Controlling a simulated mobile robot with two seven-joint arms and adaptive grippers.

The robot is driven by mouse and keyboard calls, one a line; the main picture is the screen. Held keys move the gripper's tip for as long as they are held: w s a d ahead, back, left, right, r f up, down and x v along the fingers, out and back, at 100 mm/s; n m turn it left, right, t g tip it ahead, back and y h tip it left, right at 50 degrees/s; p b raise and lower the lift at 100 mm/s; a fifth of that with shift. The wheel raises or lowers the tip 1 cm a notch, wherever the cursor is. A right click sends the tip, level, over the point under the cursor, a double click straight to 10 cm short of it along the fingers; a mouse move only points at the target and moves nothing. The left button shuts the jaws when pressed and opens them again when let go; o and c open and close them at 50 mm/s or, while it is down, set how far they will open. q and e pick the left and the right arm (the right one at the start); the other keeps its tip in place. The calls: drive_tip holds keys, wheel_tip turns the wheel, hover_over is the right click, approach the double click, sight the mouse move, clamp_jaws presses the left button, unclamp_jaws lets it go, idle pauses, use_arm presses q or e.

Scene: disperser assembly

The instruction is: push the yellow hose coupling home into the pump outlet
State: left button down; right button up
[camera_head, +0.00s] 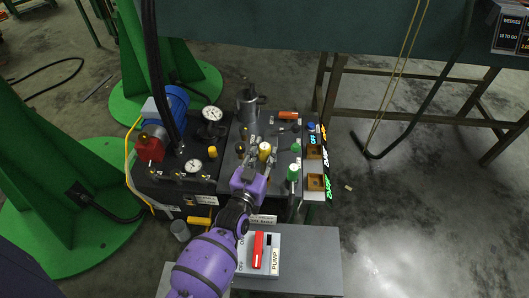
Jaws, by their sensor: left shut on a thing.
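My left gripper (256,166), on the purple arm from the bottom, is over the dark panel of the bench unit. It is shut on a small yellow piece with a pale top (265,149), which I take for the yellow hose coupling. The fingertips are small and partly hidden by the purple wrist, so the grip itself is hard to see. I cannot make out the pump outlet or whether the coupling touches it. A blue motor (172,103) with a red part (150,148) stands at the unit's left. My right gripper is not in view.
Gauges (211,114), a grey metal cylinder (248,103) and green knobs (294,172) surround the gripper closely. A yellow hose (129,165) runs down the left side. A red-handled PUMP switch box (259,254) stands in front.

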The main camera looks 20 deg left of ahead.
sight(264, 165)
use_arm(q)
drive_tip(key=shift+r, duration=0.1)
drive_tip(key=shift+f, duration=0.35)
drive_tip(key=shift+w+f+b, duration=0.1)
drive_tip(key=shift+f+b, duration=1.7)
drive_tip(key=shift+f, duration=0.8)
drive_tip(key=shift+r+p, duration=0.1)
drive_tip(key=shift+p, duration=0.3)
drive_tip(key=shift+f, duration=0.4)
drive_tip(key=shift+f, duration=0.25)
drive_tip(key=shift+s+f, duration=0.1)
drive_tip(key=shift+s, duration=0.1)
